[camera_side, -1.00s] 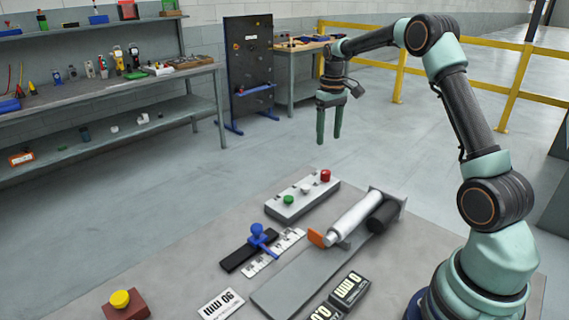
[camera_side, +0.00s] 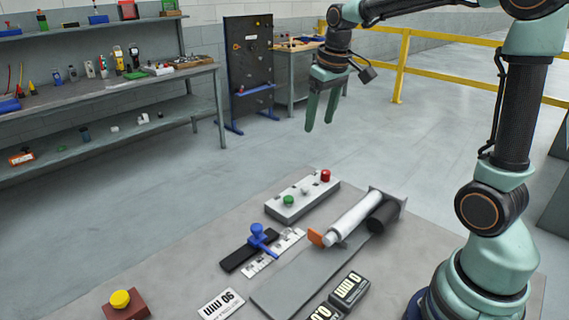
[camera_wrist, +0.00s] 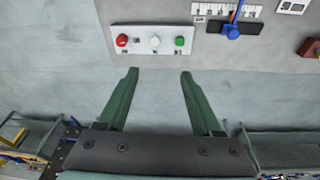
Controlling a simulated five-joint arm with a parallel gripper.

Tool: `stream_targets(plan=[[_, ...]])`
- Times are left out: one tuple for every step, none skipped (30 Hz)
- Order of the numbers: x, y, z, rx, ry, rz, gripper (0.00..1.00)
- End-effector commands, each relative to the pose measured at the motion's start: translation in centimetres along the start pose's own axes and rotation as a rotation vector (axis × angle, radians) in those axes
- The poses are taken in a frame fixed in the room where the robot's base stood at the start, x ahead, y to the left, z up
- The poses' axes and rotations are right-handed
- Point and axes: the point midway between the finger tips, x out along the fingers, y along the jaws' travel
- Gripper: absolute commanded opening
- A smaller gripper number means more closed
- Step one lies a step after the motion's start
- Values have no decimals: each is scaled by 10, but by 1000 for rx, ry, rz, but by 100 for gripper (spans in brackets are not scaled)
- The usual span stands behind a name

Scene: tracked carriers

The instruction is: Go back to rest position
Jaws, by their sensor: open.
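My gripper (camera_side: 320,112) hangs in the air in the side view, with its two green fingers pointing down. It is above and beyond the far edge of the grey work table (camera_side: 205,275). It is open, with nothing between the fingers. In the wrist view my gripper (camera_wrist: 158,72) shows its fingers spread apart over bare floor, and the table's edge lies ahead of the fingertips. No object touches it.
A button box (camera_side: 303,196) with red, white and green buttons sits near the table's far edge. A blue-handled slider (camera_side: 257,237), a cylinder actuator (camera_side: 352,217), displays (camera_side: 349,288) and a yellow button (camera_side: 120,299) are also there. Shelves (camera_side: 110,90) stand left; a yellow railing (camera_side: 450,80) stands behind.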

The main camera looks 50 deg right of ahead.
Motion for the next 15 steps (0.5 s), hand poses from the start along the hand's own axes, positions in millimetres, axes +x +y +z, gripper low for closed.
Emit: stream_targets(plan=[[-10, -12, 11, -13, 28, -2, 67], [-13, -18, 16, -18, 43, -3, 67], [-18, -25, 25, -23, 62, -6, 67], [-21, -31, 31, -28, 75, -8, 67], [-23, -36, 37, -33, 90, -10, 67], [-26, -42, 46, -38, 109, -14, 67], [-28, -48, 53, -43, 122, -17, 67], [-29, -52, 60, -47, 137, -20, 67], [-31, -58, 69, -54, 155, -25, 67], [-31, -62, 75, -57, 168, -29, 67], [-32, -66, 82, -60, 183, -33, 67], [-31, -71, 90, -66, 197, -38, 67], [-30, -74, 96, -69, 208, -42, 67], [-30, -77, 101, -72, 220, -46, 67], [-29, -80, 107, -75, 232, -51, 67]])
